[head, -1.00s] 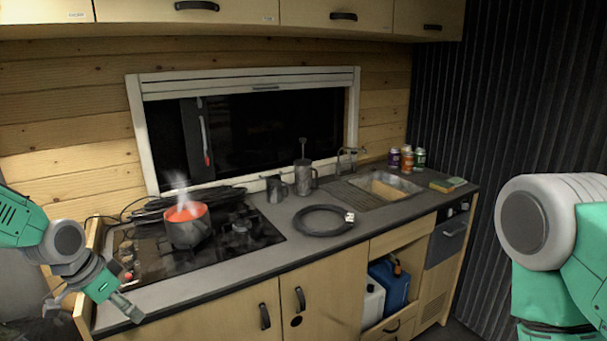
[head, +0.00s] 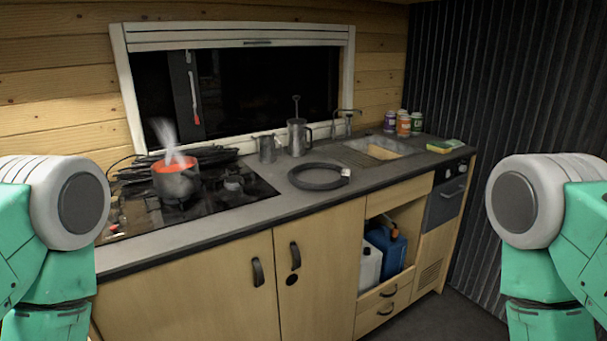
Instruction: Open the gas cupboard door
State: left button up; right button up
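Below the counter are two pale wooden cupboard doors, both shut: a left door (head: 190,300) and a right door (head: 325,260). Each has a black upright handle near the seam between them, the left handle (head: 258,272) and the right handle (head: 295,255). The right door also has a small dark round spot (head: 292,280) below its handle. No label shows which one is the gas cupboard door. My arms show at both sides, but neither gripper is in view.
A steaming pot (head: 177,182) stands on the hob (head: 150,214). An open compartment holds a blue canister (head: 388,250) and a white one (head: 369,265).

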aim_at(317, 255)
jog(key=i+j+z, duration=0.15)
jog(key=z, duration=0.2)
jog(key=i+j+z, duration=0.2)
jog(key=z, duration=0.15)
